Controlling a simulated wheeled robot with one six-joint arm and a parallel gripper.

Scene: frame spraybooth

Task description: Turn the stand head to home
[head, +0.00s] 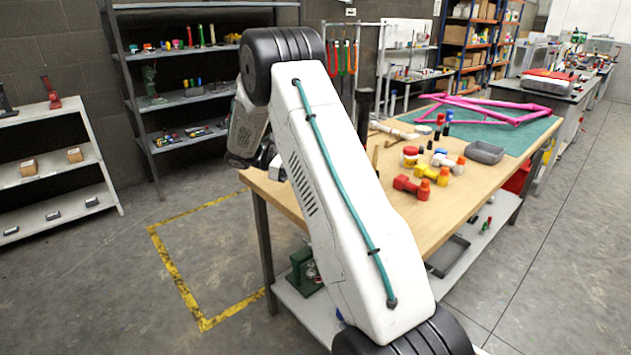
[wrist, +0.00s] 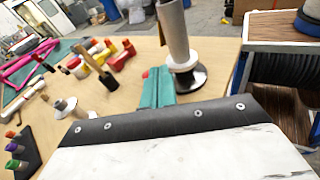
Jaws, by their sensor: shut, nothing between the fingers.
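A grey upright post (wrist: 174,35) stands on a white collar and a round black base (wrist: 188,78) near the table edge in the wrist view. It may be the stand; its head is not in this view, as the post is cut off at the top. My gripper's teal fingers (wrist: 155,74) are together and empty, pointing towards the black base. I cannot tell whether they touch it. In the head view my arm hides them.
A mallet-like tool (wrist: 95,67) stands left of the post. Floor left of the table is clear.

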